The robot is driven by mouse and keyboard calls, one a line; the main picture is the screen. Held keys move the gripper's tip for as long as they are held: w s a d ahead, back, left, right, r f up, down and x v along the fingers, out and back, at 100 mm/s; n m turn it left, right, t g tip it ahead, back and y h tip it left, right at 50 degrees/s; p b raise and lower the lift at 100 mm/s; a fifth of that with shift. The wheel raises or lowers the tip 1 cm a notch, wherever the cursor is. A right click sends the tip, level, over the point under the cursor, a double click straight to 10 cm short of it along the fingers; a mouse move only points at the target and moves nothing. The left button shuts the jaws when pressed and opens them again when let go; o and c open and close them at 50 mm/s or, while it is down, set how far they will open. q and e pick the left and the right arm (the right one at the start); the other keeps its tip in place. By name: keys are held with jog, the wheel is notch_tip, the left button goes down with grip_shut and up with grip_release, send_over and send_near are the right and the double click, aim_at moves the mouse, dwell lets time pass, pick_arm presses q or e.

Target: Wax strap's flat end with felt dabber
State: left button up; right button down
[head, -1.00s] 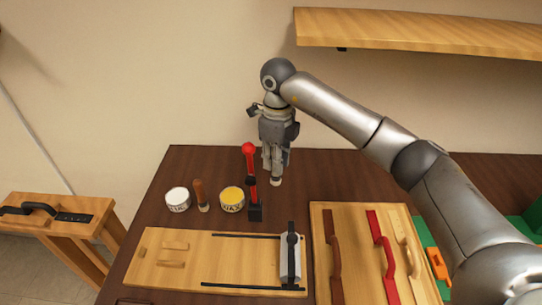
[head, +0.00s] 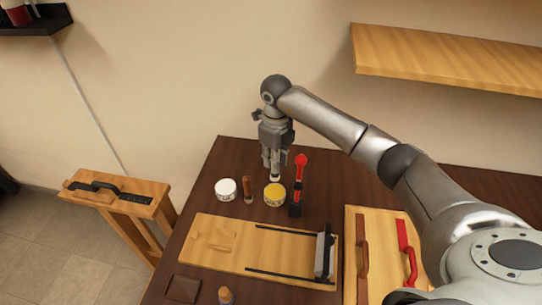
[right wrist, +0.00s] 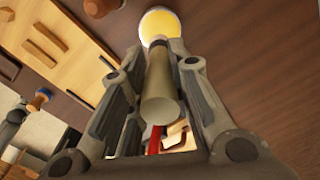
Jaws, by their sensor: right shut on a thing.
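My right gripper (head: 274,165) points down above the back of the table, shut on the felt dabber (head: 275,178). In the right wrist view the dabber (right wrist: 160,95) is a pale cylinder between the fingers (right wrist: 153,66). Its far end lies over the yellow wax tin (head: 275,196), which also shows there (right wrist: 160,24); I cannot tell if they touch. A black strap-like piece with a raised loop (head: 95,187) lies on the wooden stand at the left. Brown (head: 362,258) and red (head: 407,250) strap-like pieces lie on a board at right. My left gripper is out of view.
A white tin (head: 226,190) and a brown-handled tool (head: 248,190) stand left of the wax tin. A red-topped upright lever (head: 299,180) stands close on its right. A wooden board with black rails (head: 225,255) lies in front. A shelf (head: 450,65) hangs above right.

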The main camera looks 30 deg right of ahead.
aim_at(275, 175)
jog(key=shift+f+b, duration=1.55)
jog(key=shift+f, duration=1.3)
jog(key=shift+f+b, duration=0.55)
jog(key=shift+r+p, duration=0.65)
jog(key=shift+r, duration=0.3)
jog(key=shift+r+p, duration=1.5)
jog(key=shift+r, duration=1.1)
